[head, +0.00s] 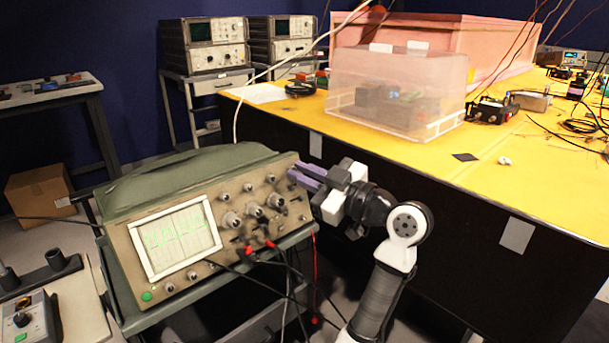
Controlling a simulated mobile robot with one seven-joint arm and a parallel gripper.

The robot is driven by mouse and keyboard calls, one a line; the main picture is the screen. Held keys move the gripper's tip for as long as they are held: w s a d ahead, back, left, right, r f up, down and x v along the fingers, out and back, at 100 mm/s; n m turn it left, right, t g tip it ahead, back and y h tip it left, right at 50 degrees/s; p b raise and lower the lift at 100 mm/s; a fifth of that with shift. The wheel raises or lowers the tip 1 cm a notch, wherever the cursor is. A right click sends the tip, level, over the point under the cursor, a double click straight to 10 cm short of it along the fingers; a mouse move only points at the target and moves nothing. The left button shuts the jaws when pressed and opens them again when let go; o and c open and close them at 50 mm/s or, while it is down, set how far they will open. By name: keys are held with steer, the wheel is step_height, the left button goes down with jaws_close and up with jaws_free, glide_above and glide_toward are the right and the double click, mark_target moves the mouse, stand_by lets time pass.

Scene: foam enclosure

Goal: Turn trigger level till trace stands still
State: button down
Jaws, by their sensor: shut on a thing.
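The oscilloscope (210,225) stands on a trolley at the left front, its panel facing me at an angle. Its lit screen (176,238) shows a green trace of several peaks; from this one picture I cannot tell whether the trace moves. Several grey knobs (254,210) sit right of the screen. My gripper (298,176) has its purple fingers at the upper right corner of the panel. It is shut on a small knob there, which the fingers hide; I take it for the trigger level knob, but no label is readable.
Red and black leads (262,246) plug in low on the panel and hang down in front. The yellow-topped bench (420,155) with a clear plastic box (395,90) stands close behind my arm. A small instrument (28,318) is at the lower left.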

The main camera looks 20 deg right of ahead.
steer(key=c, duration=1.5)
jaws_free()
steer(key=shift+o, duration=0.2)
steer(key=v, duration=1.3)
steer(key=shift+s+d+b, duration=0.2)
steer(key=shift+s+b, duration=0.1)
steer(key=shift+s, duration=0.05)
steer(key=shift+s, duration=0.1)
